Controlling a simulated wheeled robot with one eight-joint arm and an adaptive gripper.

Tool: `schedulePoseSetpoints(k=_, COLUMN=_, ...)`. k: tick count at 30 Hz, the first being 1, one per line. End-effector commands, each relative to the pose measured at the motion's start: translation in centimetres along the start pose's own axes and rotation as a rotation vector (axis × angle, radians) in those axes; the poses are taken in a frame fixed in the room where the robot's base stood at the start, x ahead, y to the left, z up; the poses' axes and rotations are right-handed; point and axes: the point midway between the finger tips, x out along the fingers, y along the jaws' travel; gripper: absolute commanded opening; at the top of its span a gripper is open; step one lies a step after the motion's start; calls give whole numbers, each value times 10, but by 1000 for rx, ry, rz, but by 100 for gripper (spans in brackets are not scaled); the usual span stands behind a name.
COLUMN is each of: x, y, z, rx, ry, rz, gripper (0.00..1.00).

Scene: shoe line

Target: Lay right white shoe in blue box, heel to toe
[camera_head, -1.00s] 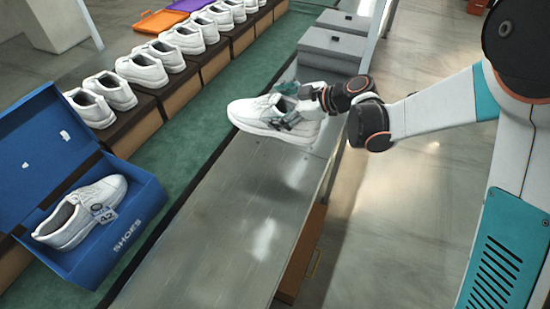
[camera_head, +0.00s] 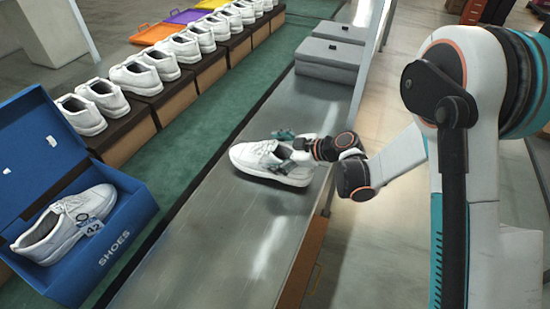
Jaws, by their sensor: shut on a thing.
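My gripper (camera_head: 287,151) is shut on a white shoe (camera_head: 252,157), gripping it near its opening. The shoe's toe points left, and it is over the grey metal surface (camera_head: 222,213); I cannot tell whether its sole touches. The open blue box (camera_head: 124,238) stands at the lower left with its lid (camera_head: 38,150) raised behind. Another white shoe (camera_head: 62,222) with a "42" tag lies in the box, toe toward the upper right. The gripper's fingers partly cover the held shoe's opening and heel.
A row of white shoes (camera_head: 147,72) stands on brown boxes along the green belt (camera_head: 190,128). Grey cases (camera_head: 331,58) sit at the far end of the metal surface. Orange (camera_head: 153,33) and purple (camera_head: 187,16) lids lie at the back. The metal surface between the held shoe and box is clear.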

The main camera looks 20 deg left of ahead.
Motion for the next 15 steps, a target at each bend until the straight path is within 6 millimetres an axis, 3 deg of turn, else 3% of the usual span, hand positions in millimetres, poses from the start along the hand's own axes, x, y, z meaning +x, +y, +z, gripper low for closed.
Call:
schedulePoseSetpoints(k=3, x=8, y=-6, z=15, rx=0, ry=1, rz=0, gripper=31)
schedulePoseSetpoints(k=14, x=10, y=-7, z=16, rx=0, ry=1, rz=0, gripper=31)
schedulePoseSetpoints(k=15, x=10, y=-7, z=17, rx=0, ry=0, rz=0, gripper=88)
